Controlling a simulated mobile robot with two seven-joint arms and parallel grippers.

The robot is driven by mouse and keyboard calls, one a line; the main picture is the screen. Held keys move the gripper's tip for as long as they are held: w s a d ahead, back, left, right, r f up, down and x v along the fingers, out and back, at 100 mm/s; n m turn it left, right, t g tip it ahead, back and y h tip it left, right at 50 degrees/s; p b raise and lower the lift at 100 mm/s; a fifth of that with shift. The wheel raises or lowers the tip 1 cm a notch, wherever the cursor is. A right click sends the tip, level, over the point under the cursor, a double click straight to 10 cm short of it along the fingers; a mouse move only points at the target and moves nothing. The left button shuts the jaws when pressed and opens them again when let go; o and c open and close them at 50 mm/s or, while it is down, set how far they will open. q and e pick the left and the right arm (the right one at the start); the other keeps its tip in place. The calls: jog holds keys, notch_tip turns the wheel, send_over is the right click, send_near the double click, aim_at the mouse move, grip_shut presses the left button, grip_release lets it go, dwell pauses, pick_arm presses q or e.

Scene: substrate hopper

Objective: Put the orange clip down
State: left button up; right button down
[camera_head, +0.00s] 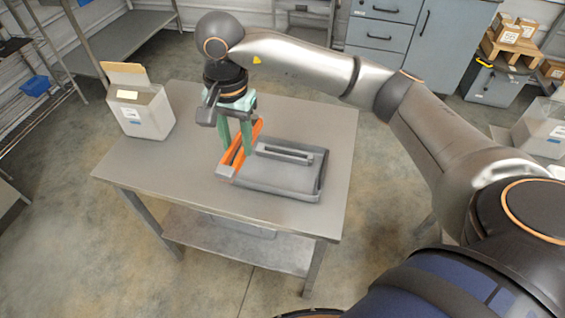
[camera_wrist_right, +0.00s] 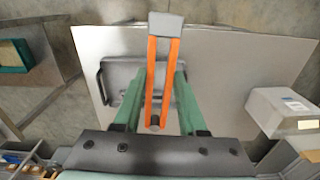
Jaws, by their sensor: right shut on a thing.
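My right gripper (camera_head: 236,144) has green fingers and points down above the left side of the grey tray. It is shut on the orange clip (camera_head: 240,150), a long tong-like piece with two orange arms and a grey end. In the right wrist view the clip (camera_wrist_right: 150,75) lies between the green fingers (camera_wrist_right: 154,98), its grey end pointing away from the gripper. In the head view the clip slants along the tray's left edge. I cannot tell whether it touches the tray or the table. My left gripper is not in view.
The grey tray (camera_head: 318,190) with a handled lid (camera_head: 285,175) lies on the metal table (camera_head: 180,190). A light grey box (camera_head: 145,115) with a cardboard flap stands at the table's back left. The table's right strip and front left are bare. Shelves and cabinets stand behind.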

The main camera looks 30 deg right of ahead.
jog(key=w+a+f+m+b, duration=0.35)
jog(key=f+m+b, duration=0.2)
jog(key=m, duration=1.15)
send_over(273, 175)
jog(key=a, duration=0.1)
notch_tip(273, 175, down, 10)
jog(key=shift+s+f+p, duration=0.1)
jog(key=shift+p, duration=0.3)
jog(key=shift+d+f, duration=0.25)
jog(key=shift+f, duration=0.1)
jog(key=f, duration=0.3)
jog(key=shift+d+f, duration=0.15)
jog(key=shift+d, duration=0.1)
jog(key=shift+f, duration=0.15)
jog(key=shift+f, duration=0.1)
jog(key=shift+c, duration=2.3)
grip_release()
